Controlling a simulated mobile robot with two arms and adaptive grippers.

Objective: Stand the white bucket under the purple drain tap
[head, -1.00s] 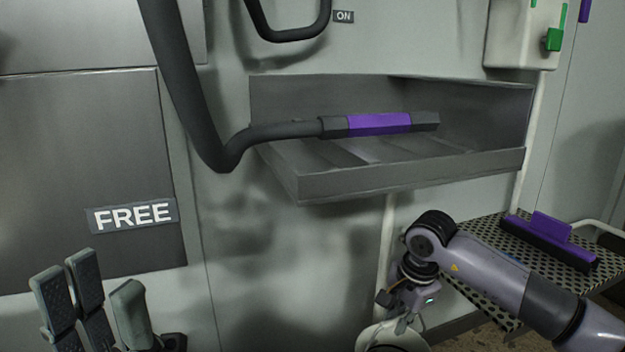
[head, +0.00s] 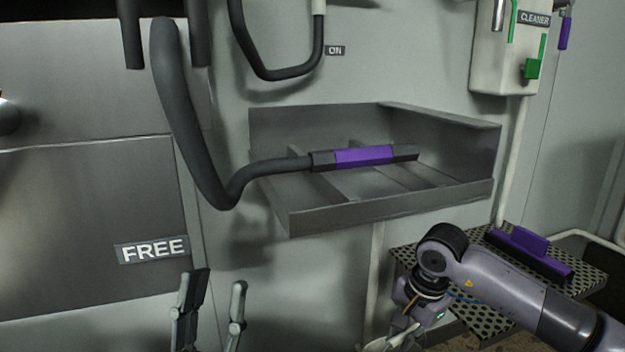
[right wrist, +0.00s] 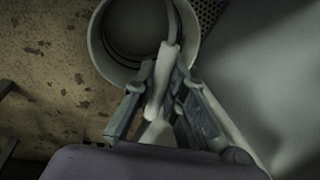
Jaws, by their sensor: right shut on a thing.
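The white bucket (right wrist: 98,48) shows in the right wrist view, seen from above, its mouth toward me. My right gripper (right wrist: 166,76) is shut on its pale handle (right wrist: 158,95). In the head view my right gripper (head: 401,332) is at the bottom edge, and only a white sliver of the bucket (head: 377,346) shows there. My left gripper (head: 211,302) is open and empty at the lower left. I cannot pick out a purple drain tap for certain. A purple-banded hose end (head: 363,156) lies on a metal tray, and a purple piece (head: 565,32) hangs at the upper right.
The metal tray (head: 390,209) juts from the wall above my right arm. A perforated shelf (head: 487,322) with a purple squeegee (head: 530,250) is beside that arm. A cleaner dispenser (head: 500,65) hangs above. Speckled floor (right wrist: 50,75) is open left of the bucket.

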